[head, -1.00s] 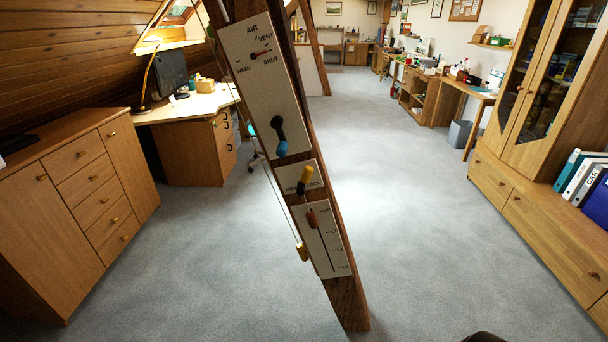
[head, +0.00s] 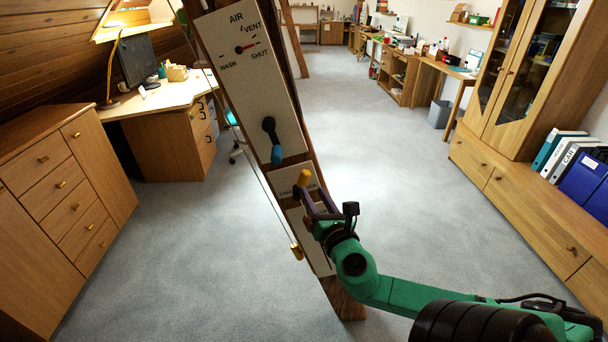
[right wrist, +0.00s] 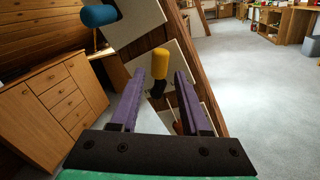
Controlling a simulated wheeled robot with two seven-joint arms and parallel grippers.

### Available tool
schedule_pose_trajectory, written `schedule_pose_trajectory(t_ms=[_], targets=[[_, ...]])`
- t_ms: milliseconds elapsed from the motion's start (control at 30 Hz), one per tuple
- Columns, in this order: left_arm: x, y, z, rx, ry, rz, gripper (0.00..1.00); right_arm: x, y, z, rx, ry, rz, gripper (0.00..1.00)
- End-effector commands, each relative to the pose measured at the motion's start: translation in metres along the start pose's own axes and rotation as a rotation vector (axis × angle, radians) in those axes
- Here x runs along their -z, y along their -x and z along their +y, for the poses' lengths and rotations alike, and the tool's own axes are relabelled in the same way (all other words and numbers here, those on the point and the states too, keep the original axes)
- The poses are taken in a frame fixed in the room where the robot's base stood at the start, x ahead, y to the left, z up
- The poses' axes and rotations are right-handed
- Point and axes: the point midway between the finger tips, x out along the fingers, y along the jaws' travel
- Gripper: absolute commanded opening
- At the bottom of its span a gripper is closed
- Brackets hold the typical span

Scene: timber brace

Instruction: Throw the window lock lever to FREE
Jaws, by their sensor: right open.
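The window lock lever has a yellow knob (head: 304,177) and a dark stem, on a small pale plate (head: 284,183) on the slanting timber brace. The lever leans up and slightly right, away from FREE. My right gripper (head: 312,194) is open, its purple fingers reaching up to the plate from below right. In the right wrist view the yellow knob (right wrist: 160,63) shows between and just beyond the fingertips; I cannot tell whether they touch it. My left gripper is out of view.
Above is the AIR panel (head: 243,90) with a blue-tipped lever (head: 276,154). A lower plate (head: 318,262) is mostly hidden by my gripper. Open carpet lies around; cabinets stand on both sides.

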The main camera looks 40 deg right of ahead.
Motion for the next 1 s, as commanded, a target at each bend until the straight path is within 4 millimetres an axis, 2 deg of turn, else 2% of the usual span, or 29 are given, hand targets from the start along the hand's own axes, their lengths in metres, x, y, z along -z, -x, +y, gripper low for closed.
schedule_pose_trajectory(t_ms=[100, 300, 467, 700, 767, 800, 833, 1000], targets=[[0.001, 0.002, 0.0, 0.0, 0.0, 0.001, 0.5, -0.002, -0.029, 0.001, -0.001, 0.001, -0.004, 0.46], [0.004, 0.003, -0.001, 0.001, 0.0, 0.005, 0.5, 0.0, -0.066, -0.001, 0.002, -0.002, -0.001, 0.46], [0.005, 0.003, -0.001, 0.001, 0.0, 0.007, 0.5, 0.001, -0.078, -0.001, 0.002, -0.003, 0.001, 0.46], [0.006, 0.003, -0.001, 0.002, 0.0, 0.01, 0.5, 0.002, -0.079, -0.001, 0.003, -0.003, 0.003, 0.46], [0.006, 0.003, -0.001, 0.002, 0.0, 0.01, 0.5, 0.002, -0.078, -0.001, 0.003, -0.003, 0.003, 0.23], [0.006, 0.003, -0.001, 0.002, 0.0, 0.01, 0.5, 0.002, -0.078, -0.001, 0.003, -0.003, 0.003, 0.08], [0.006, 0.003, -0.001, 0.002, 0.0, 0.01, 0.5, 0.002, -0.078, -0.001, 0.003, -0.003, 0.003, 0.0], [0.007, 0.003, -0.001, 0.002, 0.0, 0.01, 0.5, 0.002, -0.078, -0.001, 0.003, -0.003, 0.003, 0.0]])
